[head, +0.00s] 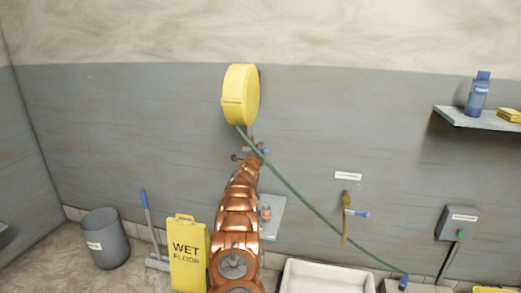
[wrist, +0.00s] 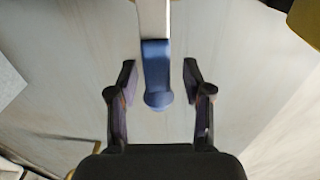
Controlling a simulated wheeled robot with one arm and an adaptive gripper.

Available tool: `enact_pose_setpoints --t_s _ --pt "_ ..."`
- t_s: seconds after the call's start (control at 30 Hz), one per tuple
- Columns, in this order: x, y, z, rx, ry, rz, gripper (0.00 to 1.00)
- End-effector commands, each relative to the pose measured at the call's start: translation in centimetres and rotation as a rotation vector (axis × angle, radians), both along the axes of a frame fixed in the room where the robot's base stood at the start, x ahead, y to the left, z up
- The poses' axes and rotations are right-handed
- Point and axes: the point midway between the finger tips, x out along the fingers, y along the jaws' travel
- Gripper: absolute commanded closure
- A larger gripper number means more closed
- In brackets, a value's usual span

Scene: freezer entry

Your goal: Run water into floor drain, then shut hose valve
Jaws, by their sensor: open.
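A small blue valve handle (head: 264,151) shows just below the reel. My gripper (head: 249,152) is at it, partly hidden by my copper arm. In the wrist view a blue lever (wrist: 156,75) on a pale stem lies between the two spread fingers of my gripper (wrist: 160,78), with gaps on both sides. No floor drain shows, and I cannot tell whether water runs.
A brass tap (head: 346,220) with another blue lever is right of my arm, above a white basin (head: 325,268). A yellow wet-floor sign (head: 187,255), a grey bin (head: 105,238) and a blue-handled squeegee (head: 148,215) stand left. A shelf (head: 480,118) holds a blue bottle at right.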

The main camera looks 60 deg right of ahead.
Motion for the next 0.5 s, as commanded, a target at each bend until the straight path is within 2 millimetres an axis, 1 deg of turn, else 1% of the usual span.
enact_pose_setpoints --t_s 0.2,0.5 --pt "0.20 -0.34 -0.14 0.003 -0.001 0.003 0.50" --pt "0.26 -0.34 -0.26 0.004 -0.002 0.003 0.50"
